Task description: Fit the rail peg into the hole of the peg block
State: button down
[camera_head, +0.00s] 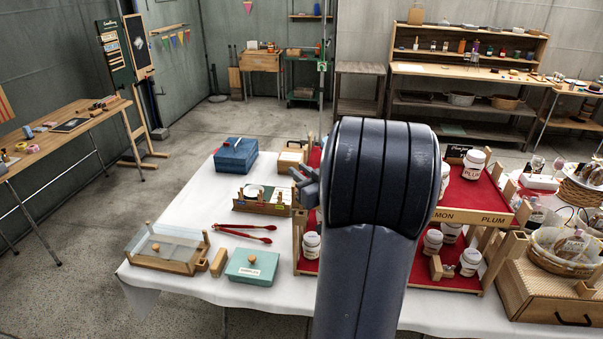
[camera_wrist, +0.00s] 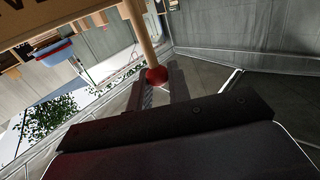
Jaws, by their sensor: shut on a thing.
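In the wrist view, my gripper (camera_wrist: 160,94) is shut on a red ball-shaped end. A pale wooden rod, which looks like the rail peg (camera_wrist: 138,32), runs up from it towards the top edge. In the head view my arm hides most of the gripper; only part of it (camera_head: 305,185) shows left of the arm, by the red display stand. The peg itself is not clear there. I cannot tell for sure which wooden piece is the peg block, and I see no hole. The rod's far end is out of the wrist picture.
The tiered red display stand (camera_head: 480,197) holds several white jars. On the white tablecloth (camera_head: 197,215) are a blue box (camera_head: 236,158), red tongs (camera_head: 243,232), a teal box (camera_head: 252,267) and a glass-lidded wooden case (camera_head: 165,249). Bare cloth shows between them.

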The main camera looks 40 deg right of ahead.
jog(key=shift+f+b, duration=1.55)
jog(key=shift+f, duration=0.45)
jog(key=c, duration=1.2)
grip_release()
jog(key=shift+c, duration=0.2)
jog(key=shift+s, duration=0.1)
jog(key=s+b, duration=0.1)
jog(key=s, duration=0.9)
jog(key=shift+s+a, duration=0.3)
jog(key=shift+a, duration=0.15)
jog(key=shift+w, duration=0.1)
jog(key=p, duration=0.1)
send_over(301, 210)
jog(key=shift+w, duration=0.1)
jog(key=shift+r+p, duration=0.4)
jog(key=shift+r, duration=0.15)
jog(key=shift+f, duration=0.2)
